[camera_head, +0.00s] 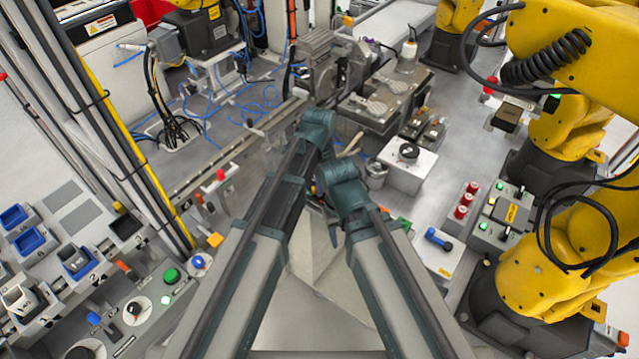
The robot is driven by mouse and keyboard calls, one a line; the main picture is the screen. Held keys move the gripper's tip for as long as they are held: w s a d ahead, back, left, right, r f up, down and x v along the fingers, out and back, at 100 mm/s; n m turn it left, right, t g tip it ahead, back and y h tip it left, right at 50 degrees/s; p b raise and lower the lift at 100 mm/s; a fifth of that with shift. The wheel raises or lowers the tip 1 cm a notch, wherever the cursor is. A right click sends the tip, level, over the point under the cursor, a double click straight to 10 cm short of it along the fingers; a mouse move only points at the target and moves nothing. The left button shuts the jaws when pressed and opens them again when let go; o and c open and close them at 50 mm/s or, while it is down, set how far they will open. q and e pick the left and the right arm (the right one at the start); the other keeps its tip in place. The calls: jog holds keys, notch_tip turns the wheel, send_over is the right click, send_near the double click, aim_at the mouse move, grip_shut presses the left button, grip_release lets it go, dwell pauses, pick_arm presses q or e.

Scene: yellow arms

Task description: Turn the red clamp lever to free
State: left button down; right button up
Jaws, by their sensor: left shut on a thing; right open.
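My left gripper (316,194) is low between my two forearms, mostly hidden by the arm links. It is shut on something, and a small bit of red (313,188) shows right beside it. This red bit looks like part of the red clamp lever, but its angle and most of its length are hidden. My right gripper (334,234) is a little lower, in front of a pale grey surface. It is open, and I see nothing between its fingers.
A grey machine vise (385,105) stands behind my arms. A metal cup (376,176) and a white box with a black knob (408,166) are to the right. Yellow robot arms (548,250) crowd the right side. Control panels (140,310) fill the lower left.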

dwell(0.4)
pick_arm(q)
jog(key=c, duration=0.8)
grip_release()
jog(key=shift+c, duration=0.2)
notch_tip(320, 180, up, 14)
jog(key=p, duration=1.4)
jog(key=shift+f, duration=0.1)
